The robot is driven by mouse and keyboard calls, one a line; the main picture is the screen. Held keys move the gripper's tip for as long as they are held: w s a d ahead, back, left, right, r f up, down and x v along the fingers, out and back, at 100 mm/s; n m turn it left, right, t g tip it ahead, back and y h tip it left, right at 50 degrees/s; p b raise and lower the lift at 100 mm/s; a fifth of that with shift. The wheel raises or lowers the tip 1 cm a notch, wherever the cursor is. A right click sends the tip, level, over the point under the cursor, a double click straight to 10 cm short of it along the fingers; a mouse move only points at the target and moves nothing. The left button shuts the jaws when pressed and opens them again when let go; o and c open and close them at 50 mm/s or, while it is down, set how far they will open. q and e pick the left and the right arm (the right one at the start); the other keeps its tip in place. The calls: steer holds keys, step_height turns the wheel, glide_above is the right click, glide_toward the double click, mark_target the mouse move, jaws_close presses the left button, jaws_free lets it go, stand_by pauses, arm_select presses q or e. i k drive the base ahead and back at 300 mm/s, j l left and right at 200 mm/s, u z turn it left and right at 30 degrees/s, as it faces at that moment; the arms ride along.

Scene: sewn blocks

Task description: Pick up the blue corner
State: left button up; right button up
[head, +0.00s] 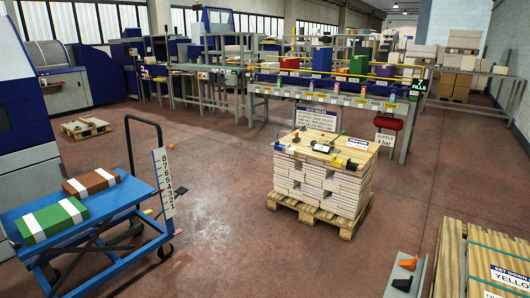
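I cannot pick out a blue corner for certain. Small coloured pieces, too small to identify, stand along the front of the long rack (330,97). A larger blue box (322,60) stands higher on that rack. Neither of my grippers shows in the head view.
A pallet stack (320,185) with small tools on top stands mid-floor. A blue trolley (95,235) carries green and brown strapped bundles at left.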

mark_target(278, 147)
steer(key=i, duration=2.75)
